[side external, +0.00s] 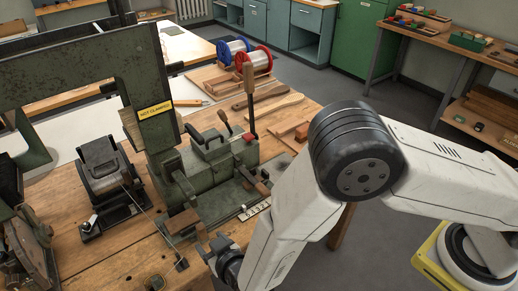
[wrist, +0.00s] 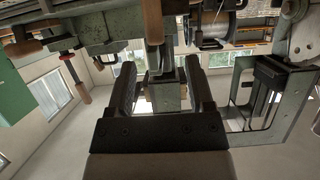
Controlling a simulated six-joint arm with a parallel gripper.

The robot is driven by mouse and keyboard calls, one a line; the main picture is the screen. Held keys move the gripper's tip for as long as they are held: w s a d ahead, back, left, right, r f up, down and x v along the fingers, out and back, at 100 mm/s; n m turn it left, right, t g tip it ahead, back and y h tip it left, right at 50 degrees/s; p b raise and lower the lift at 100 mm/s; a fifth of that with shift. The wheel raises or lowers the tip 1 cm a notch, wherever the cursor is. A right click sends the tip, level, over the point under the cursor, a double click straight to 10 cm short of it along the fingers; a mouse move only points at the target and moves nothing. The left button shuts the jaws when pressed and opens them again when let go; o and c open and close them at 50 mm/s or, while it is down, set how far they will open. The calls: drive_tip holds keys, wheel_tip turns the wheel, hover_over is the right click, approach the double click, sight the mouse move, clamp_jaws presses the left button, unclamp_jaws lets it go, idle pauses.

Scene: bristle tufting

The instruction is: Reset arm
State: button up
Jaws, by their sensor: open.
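My gripper (wrist: 161,82) shows in the wrist view with two dark fingers spread apart, so it is open. A grey-green metal part (wrist: 168,97) appears between the fingers; I cannot tell how far beyond them it is. I see no finger touching it. In the side external view my white arm reaches down from the right, and its dark wrist end is low at the bench's front edge, just in front of the machine. The fingertips are not clear there. The green tufting machine (side external: 205,170) stands on the wooden bench (side external: 110,245), with levers and a yellow label.
A black device (side external: 105,170) sits left of the machine. Behind it lie wooden brush handles (side external: 278,108) and red and blue wire spools (side external: 240,55). A side bench (side external: 440,40) with small parts stands at the back right. Grey floor between the benches is clear.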

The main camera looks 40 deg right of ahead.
drive_tip(key=shift+w+d+r, duration=0.25)
drive_tip(key=shift+w+r, duration=0.05)
drive_tip(key=shift+w, duration=0.05)
drive_tip(key=w+d+r+g+y, duration=0.25)
drive_tip(key=d+r+g, duration=0.25)
drive_tip(key=d+r, duration=0.6)
drive_tip(key=s+d+r+g+h, duration=0.1)
drive_tip(key=s+d+g, duration=0.2)
drive_tip(key=s+d, duration=0.4)
drive_tip(key=s+d+r+g+h, duration=0.1)
drive_tip(key=s+d+r+g, duration=0.1)
drive_tip(key=s+d, duration=0.5)
drive_tip(key=d+g, duration=0.1)
drive_tip(key=d, duration=0.5)
drive_tip(key=shift+d+r, duration=0.15)
drive_tip(key=shift+d, duration=0.15)
